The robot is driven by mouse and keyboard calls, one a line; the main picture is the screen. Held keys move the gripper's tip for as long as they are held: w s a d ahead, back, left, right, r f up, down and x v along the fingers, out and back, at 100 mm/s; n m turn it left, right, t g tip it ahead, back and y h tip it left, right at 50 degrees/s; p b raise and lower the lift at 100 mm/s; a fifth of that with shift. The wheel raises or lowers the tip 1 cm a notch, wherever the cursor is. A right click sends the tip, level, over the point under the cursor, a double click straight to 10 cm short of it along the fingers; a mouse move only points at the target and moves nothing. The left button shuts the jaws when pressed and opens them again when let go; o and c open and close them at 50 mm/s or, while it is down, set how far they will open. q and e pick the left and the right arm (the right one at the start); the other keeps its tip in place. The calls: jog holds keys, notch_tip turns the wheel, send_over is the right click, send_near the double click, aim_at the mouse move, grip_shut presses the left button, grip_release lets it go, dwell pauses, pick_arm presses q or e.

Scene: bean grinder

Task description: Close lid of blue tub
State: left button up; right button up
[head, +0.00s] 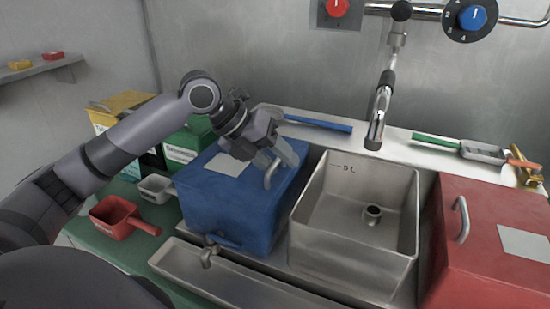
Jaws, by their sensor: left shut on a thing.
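The blue tub (232,212) stands left of the steel basin. Its blue lid (205,182) lies over the top, with a pale label (229,164) and a metal handle (270,176). The lid looks down on the tub; I cannot tell whether a small gap is left at the far edge. My left gripper (284,156) reaches in from the left over the lid and is shut on the lid handle, covering part of it. My right gripper is not in view.
A steel basin (318,215) with a tap (378,115) above stands right of the tub. A red bin (490,260) is further right. A red scoop (113,213) and a white scoop (157,184) lie on the left. A blue-handled tool (318,124) lies behind the tub.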

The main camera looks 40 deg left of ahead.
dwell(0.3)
pick_arm(q)
jog(key=shift+s+r, duration=0.1)
jog(key=shift+r, duration=0.1)
jog(key=v, duration=0.6)
jog(key=shift+s+a+r+b, duration=0.2)
jog(key=shift+s+a+b, duration=0.05)
jog(key=shift+a+b, duration=0.1)
